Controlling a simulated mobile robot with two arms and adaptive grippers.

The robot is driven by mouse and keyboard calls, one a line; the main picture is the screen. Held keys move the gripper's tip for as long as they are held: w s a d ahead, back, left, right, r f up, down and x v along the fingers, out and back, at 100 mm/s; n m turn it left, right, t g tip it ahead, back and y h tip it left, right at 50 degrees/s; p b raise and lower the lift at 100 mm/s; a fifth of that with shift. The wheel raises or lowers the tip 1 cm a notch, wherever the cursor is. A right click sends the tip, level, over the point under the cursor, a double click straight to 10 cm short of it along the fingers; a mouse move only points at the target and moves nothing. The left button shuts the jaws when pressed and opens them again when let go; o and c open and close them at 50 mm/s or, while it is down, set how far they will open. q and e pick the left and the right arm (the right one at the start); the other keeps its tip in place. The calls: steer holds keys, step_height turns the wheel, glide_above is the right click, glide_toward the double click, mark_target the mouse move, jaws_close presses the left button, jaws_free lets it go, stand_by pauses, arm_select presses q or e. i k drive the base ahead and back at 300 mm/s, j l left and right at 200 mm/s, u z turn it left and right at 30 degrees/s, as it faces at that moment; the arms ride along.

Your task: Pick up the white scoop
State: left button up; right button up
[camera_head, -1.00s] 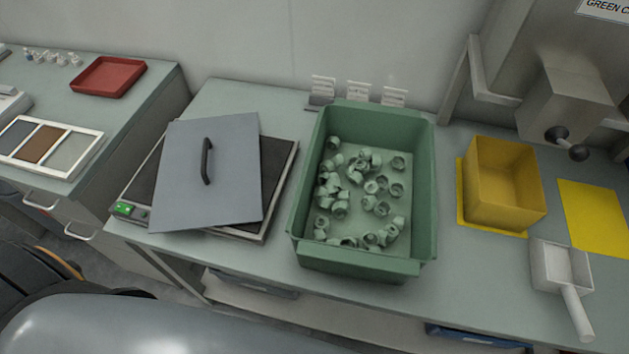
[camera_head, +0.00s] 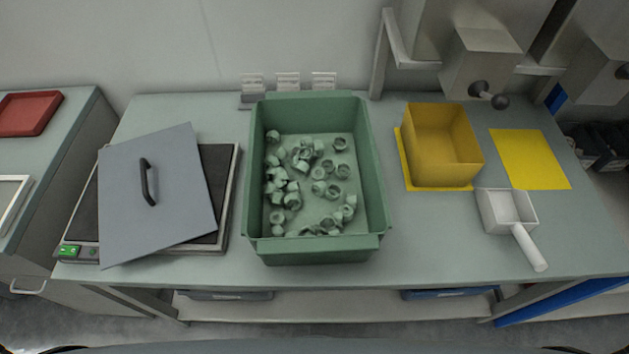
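The white scoop (camera_head: 508,212) lies on the right part of the bench, in front of the yellow bin. Its square pan is at the back left and its handle (camera_head: 529,247) points toward the front right, close to the bench's front edge. Nothing touches the scoop from above. Neither of my grippers is in view.
A green crate (camera_head: 379,190) with several green caps stands mid-bench. A grey lid (camera_head: 172,203) lies on a dark-topped scale (camera_head: 231,165) at left. A yellow bin (camera_head: 443,150) and a yellow mat (camera_head: 530,158) are behind the scoop. A dispenser (camera_head: 483,58) overhangs the back right.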

mark_target(503, 211)
steer(key=z, duration=1.5)
